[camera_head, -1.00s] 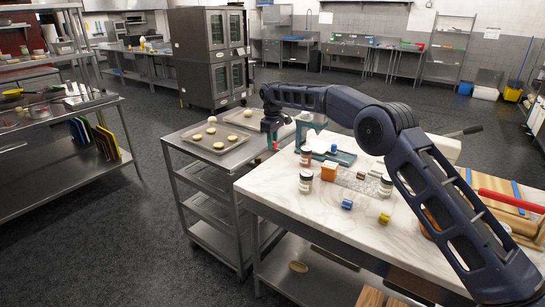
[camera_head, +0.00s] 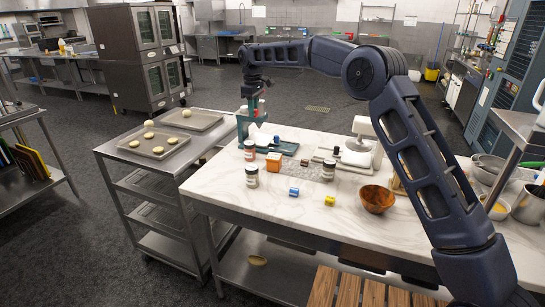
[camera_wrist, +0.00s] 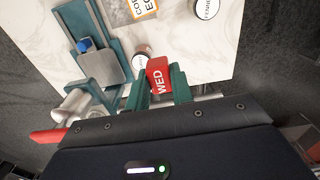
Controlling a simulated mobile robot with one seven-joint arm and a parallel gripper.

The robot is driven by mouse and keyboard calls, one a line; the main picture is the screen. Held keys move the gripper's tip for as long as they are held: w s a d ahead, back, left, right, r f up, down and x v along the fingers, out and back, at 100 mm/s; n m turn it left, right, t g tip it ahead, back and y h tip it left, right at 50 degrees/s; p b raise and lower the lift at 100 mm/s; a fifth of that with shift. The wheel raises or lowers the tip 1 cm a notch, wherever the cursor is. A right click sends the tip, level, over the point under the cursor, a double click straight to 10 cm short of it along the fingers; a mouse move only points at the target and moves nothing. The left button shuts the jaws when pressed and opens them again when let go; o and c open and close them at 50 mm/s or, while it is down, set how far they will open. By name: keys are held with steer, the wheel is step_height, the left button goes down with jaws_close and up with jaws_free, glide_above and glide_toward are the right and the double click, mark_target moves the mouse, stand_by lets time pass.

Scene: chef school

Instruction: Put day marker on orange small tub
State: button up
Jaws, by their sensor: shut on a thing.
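The day marker is a red block lettered WED, seen in the wrist view (camera_wrist: 158,76). My gripper (camera_wrist: 160,92) is shut on it with green fingers at its two sides. In the head view my gripper (camera_head: 254,100) is above the far left end of the counter, with a bit of red at its tip. The orange small tub (camera_head: 274,166) stands on the counter, nearer the camera than my gripper and apart from it. In the wrist view an orange-edged, white-labelled thing, probably this tub (camera_wrist: 146,7), is cut off at the top edge.
The marble counter (camera_head: 230,190) holds jars (camera_head: 252,175) beside the tub, a blue block (camera_head: 294,191), a yellow block (camera_head: 329,200) and a wooden bowl (camera_head: 376,198). A teal stand (camera_head: 245,122) is close to my gripper. A cart with trays (camera_head: 152,145) adjoins the left.

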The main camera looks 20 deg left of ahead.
steer(key=r, duration=0.2)
glide_above(274, 156)
step_height(274, 156, down, 20)
steer(key=shift+w+f, duration=0.1)
stand_by(0.4)
steer(key=shift+f, duration=0.1)
steer(key=o, duration=1)
step_height(274, 156, up, 12)
steer(key=shift+r, duration=0.2)
